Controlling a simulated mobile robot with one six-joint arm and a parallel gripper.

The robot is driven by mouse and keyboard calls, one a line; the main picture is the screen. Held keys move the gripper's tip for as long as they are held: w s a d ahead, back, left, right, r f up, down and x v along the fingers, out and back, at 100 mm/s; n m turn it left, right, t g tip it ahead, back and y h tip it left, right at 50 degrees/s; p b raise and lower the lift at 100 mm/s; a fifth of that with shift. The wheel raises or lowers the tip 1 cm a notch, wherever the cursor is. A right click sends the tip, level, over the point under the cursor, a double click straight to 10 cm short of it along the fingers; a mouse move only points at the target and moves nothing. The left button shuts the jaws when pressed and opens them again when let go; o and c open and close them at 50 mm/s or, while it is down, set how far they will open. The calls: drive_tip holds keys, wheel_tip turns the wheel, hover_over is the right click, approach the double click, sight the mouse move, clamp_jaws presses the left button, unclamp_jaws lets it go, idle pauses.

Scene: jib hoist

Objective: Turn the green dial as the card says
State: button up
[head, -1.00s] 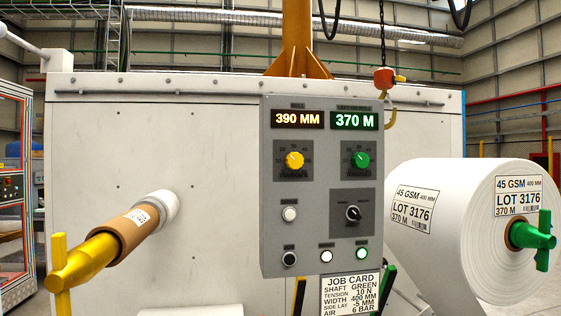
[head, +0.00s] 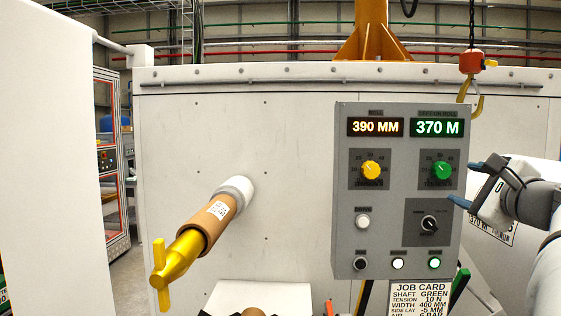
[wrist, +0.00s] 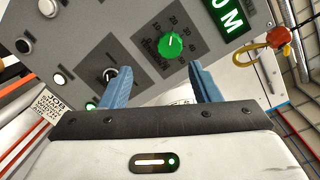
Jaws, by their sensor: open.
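The green dial (head: 441,169) is on the right of the grey control panel, under the green 370 M display (head: 437,127). It also shows in the wrist view (wrist: 170,45), ahead of my fingers, with a numbered scale around it. My gripper (head: 467,184) is open and empty, to the right of the dial in the head view and apart from it. Its blue fingers (wrist: 160,85) stand spread in the wrist view. The job card (head: 420,298) below the panel reads shaft green, tension 10 N, width 400 mm, side lay -5 mm; its last line is cut off.
A yellow dial (head: 371,171) sits left of the green one, under a 390 MM display. A black selector knob (head: 429,222) and several push buttons lie below. A hoist hook (head: 471,85) hangs at upper right. A yellow-ended shaft (head: 190,255) juts out at left.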

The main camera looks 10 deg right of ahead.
sight(444, 172)
drive_tip(key=w, duration=0.2)
drive_tip(key=w+d+p, duration=0.1)
drive_tip(key=w, duration=0.2)
drive_tip(key=w+r+p, duration=0.1)
drive_tip(key=w, duration=0.1)
drive_tip(key=shift+w+d, duration=0.25)
drive_tip(key=shift+d, duration=0.15)
drive_tip(key=shift+c, duration=0.4)
drive_tip(key=shift+f, duration=0.1)
drive_tip(key=c, duration=0.9)
